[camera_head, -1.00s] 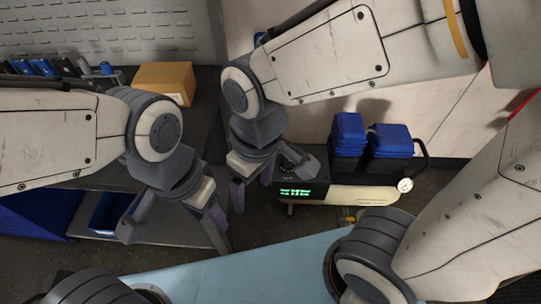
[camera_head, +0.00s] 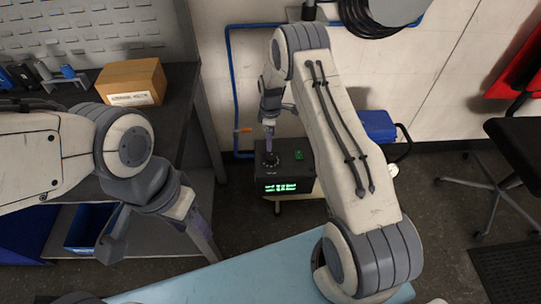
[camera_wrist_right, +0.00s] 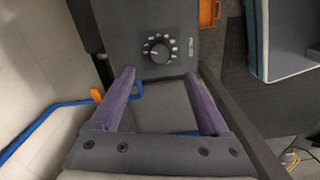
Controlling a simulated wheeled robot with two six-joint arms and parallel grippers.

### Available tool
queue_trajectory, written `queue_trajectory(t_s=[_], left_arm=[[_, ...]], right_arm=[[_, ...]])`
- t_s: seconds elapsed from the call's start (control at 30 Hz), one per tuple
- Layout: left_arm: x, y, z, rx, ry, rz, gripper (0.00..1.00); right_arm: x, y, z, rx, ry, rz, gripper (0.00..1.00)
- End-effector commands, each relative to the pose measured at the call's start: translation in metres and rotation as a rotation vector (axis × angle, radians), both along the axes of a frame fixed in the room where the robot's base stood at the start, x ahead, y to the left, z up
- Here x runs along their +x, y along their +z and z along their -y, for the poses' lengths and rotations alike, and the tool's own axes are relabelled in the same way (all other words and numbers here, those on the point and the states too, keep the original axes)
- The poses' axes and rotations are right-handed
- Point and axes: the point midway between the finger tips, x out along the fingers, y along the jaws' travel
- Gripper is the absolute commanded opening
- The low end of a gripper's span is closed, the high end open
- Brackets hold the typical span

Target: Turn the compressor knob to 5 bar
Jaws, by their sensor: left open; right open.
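The compressor's black control box (camera_head: 286,186) stands low behind the blue surface, with a green lit display (camera_head: 281,187) too small to read. The round black knob (camera_wrist_right: 158,50) shows in the right wrist view, with pale marks around it and a pointer toward the left. My right gripper (camera_wrist_right: 160,73) is open, its two purple fingers apart on either side of the knob's line, short of it and not touching. In the head view my right gripper (camera_head: 269,146) is over the box top and partly hides it. My left gripper (camera_head: 160,246) is open and empty at lower left.
A cardboard box (camera_head: 131,83) sits on the dark workbench at left. A blue hose (camera_head: 232,90) runs down the wall beside the compressor. A blue bin (camera_head: 90,228) is on the lower shelf. A black chair (camera_head: 510,150) stands at right. The pale blue surface (camera_head: 220,275) in front is clear.

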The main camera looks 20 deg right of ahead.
Motion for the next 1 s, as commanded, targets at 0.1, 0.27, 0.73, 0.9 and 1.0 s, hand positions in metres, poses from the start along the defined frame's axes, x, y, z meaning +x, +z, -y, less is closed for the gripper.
queue_trajectory(t_s=[0.1, 0.27, 0.73, 0.9, 1.0], left_arm=[[0.000, 0.001, 0.000, 0.000, 0.000, 0.000, 0.50], [0.000, 0.003, 0.000, 0.000, 0.000, 0.000, 0.50], [0.000, 0.003, 0.000, 0.000, 0.000, 0.000, 0.50], [0.000, 0.003, 0.000, 0.000, 0.000, 0.000, 0.50], [0.000, 0.003, 0.000, 0.000, 0.000, 0.000, 0.50]], right_arm=[[-0.001, -0.016, 0.000, 0.001, 0.001, -0.003, 0.79], [-0.002, -0.047, 0.000, 0.000, 0.000, -0.004, 0.79], [-0.001, -0.099, -0.001, 0.000, -0.001, -0.001, 0.79], [0.000, -0.099, -0.001, 0.000, -0.001, -0.001, 0.79], [-0.001, -0.099, -0.001, 0.000, -0.001, -0.001, 0.68]])
